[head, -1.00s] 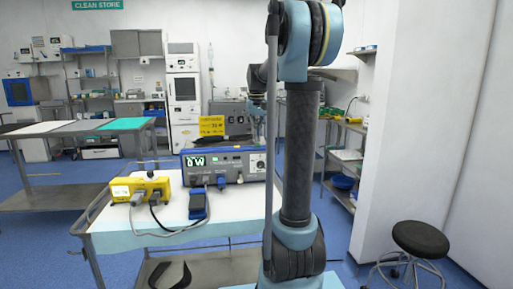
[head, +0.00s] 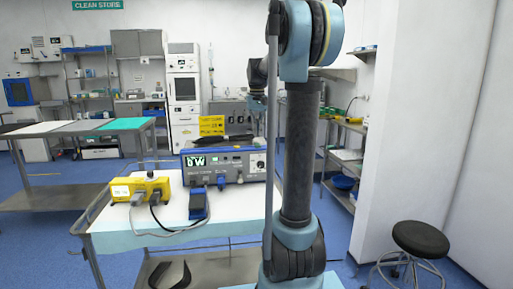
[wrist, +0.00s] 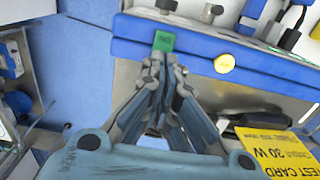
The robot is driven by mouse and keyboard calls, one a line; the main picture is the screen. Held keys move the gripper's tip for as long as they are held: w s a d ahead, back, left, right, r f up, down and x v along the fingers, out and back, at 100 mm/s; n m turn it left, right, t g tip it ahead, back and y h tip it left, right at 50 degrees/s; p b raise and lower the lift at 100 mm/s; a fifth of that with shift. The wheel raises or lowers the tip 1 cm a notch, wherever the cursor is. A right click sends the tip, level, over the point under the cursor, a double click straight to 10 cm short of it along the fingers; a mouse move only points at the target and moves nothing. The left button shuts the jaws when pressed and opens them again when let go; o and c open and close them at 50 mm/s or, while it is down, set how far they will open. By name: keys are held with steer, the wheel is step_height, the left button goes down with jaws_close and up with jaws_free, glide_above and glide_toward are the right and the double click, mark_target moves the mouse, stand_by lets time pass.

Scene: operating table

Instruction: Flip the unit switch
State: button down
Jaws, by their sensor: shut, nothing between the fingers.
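The blue unit (head: 225,166) stands on the white-draped table, its front display lit and a dial at its right. In the wrist view, the unit's blue edge (wrist: 200,52) carries a small green switch (wrist: 163,41) and a round yellow part to its right. My gripper (wrist: 162,66) is shut and empty, its fingertips just below the green switch in the picture. I cannot tell whether they touch it. In the head view my gripper is hard to make out.
A yellow test card (wrist: 272,150) is close to my gripper's right; it shows behind the unit in the head view (head: 211,125). A yellow box (head: 140,190) with cables and a blue connector block (head: 198,205) are in front. A black stool (head: 420,238) stands at right.

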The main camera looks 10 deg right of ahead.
mark_target(257, 143)
steer(key=shift+r, duration=2.25)
